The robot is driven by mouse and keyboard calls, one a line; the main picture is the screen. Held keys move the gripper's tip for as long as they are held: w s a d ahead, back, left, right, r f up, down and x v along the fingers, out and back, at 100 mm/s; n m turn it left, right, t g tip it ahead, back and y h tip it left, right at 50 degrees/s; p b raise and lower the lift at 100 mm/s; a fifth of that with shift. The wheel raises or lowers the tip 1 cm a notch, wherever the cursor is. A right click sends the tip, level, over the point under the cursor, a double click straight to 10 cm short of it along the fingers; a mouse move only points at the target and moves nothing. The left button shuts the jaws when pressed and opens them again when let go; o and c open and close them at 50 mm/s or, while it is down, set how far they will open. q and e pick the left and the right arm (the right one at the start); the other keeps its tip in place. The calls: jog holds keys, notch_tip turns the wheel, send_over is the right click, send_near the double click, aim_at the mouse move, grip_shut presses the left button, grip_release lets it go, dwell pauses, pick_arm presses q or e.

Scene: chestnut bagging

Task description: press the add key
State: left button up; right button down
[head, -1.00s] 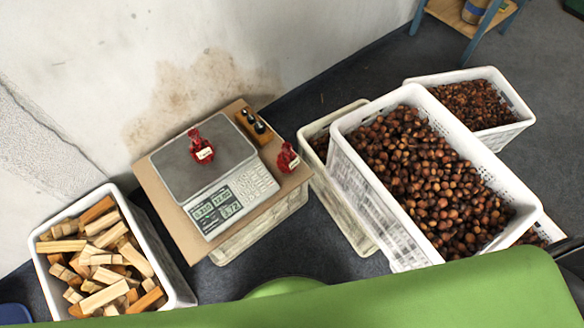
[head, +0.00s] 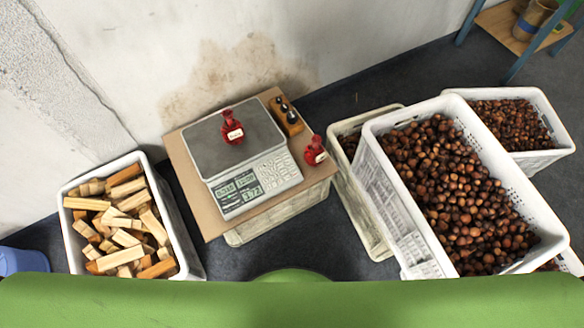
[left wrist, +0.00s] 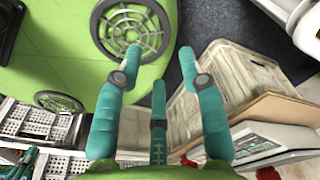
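The scale (head: 228,150) stands on a brown board, with a steel pan, a lit display (head: 240,192) and a keypad (head: 279,170) at its front right. The add key cannot be made out among the small keys. A red net bag (head: 232,128) with a white label sits on the pan. My left gripper (left wrist: 158,75) is open and empty in the left wrist view, beside the crate under the board; the scale (left wrist: 268,138) shows at lower right there. Neither gripper shows in the head view. A teal part at the left wrist view's lower left may be my right gripper.
A second red bag (head: 315,151) and a block with dark weights (head: 287,116) are on the board (head: 205,215). A crate of wood pieces (head: 190,262) stands left. Crates of chestnuts (head: 385,190) stand right. A wall is behind.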

pick_arm(q)
jog(key=shift+s+a, duration=0.35)
jog(key=shift+s, duration=0.25)
grip_shut()
jog(key=shift+w, duration=0.15)
jog(key=shift+w, duration=0.15)
dwell(0.5)
